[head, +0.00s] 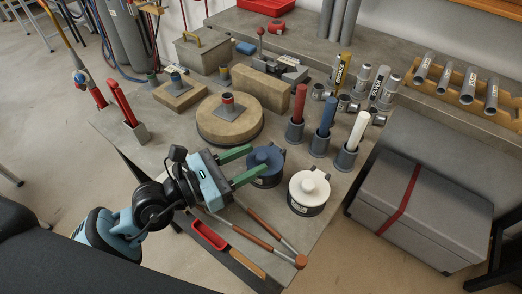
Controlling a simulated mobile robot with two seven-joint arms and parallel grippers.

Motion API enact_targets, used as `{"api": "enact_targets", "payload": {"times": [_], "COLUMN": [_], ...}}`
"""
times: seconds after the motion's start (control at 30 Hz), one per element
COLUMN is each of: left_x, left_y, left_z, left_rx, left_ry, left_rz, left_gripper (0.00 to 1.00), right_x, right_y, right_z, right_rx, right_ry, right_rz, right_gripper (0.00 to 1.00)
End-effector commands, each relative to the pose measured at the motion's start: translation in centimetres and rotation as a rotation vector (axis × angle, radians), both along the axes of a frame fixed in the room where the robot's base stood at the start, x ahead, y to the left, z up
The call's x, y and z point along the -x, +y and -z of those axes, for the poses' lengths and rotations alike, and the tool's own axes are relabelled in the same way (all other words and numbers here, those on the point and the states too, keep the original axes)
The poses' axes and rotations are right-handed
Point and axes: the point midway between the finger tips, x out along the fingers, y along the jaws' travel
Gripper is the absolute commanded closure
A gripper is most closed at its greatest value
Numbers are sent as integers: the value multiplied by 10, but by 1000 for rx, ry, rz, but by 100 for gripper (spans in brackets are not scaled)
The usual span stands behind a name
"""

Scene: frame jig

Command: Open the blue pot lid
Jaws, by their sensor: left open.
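The blue pot lid (261,158) sits on a dark blue pot (268,181) near the front of the workbench, with a small knob on top. My left gripper (245,162) comes in from the left with its two green fingers spread apart. The fingers reach toward the pot's left side; one is near the lid's back left, the other in front of it. I cannot tell whether either finger touches the pot. Nothing shows between the fingers except part of the lid's edge. My right gripper is out of view.
A white-lidded pot (309,189) stands close to the right. Grey holders with red (298,104), blue (327,110) and white (358,130) handles stand behind. A round wooden block (230,121) lies behind the gripper. Long-handled tools (262,228) and a red tray (208,235) lie in front.

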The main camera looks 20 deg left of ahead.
Motion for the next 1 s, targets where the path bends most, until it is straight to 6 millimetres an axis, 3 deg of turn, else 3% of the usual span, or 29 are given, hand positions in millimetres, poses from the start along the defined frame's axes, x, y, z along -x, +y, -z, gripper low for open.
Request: {"api": "enact_targets", "payload": {"times": [0.23,0.63,0.93,1.0], "left_x": [-21,-25,-25,-25], "left_y": [-21,-25,-25,-25], "left_z": [-1,0,0,0], "left_rx": [0,-1,-1,-1], "left_ry": [-1,1,1,1], "left_rz": [0,1,1,1], "left_gripper": [57,57,96,100], "right_x": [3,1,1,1], "right_y": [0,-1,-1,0], "right_z": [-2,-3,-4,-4], "right_rx": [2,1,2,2], "right_ry": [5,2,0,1], "right_rz": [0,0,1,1], "right_gripper": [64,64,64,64]}}
